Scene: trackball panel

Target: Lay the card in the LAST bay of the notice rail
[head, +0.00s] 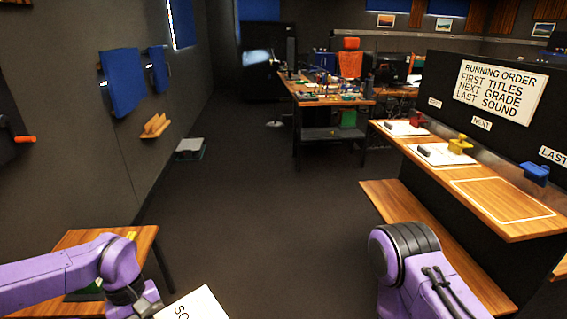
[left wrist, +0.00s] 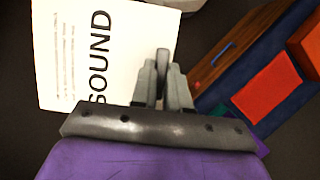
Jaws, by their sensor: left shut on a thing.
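My left gripper (head: 150,303) is shut on a white card (head: 195,305) at the bottom of the head view. In the left wrist view the card (left wrist: 100,45) reads "SOUND", and the fingers (left wrist: 163,75) are at its edge. The notice rail stands at the right, with labels FIRST, NEXT and LAST (head: 553,156). The last bay (head: 500,199) is a white outline on bare wood, below a blue clip (head: 535,173). The first two bays hold white sheets (head: 400,128) (head: 441,154), near a red and a yellow clip (head: 460,144). My right gripper is out of view.
A board (head: 497,90) reads "Running order: first titles, next grade, last sound". A lower wooden shelf (head: 435,235) runs below the rail's counter. A small wooden table (head: 85,240) stands at the lower left. A cluttered desk (head: 325,97) stands farther back. The middle floor is clear.

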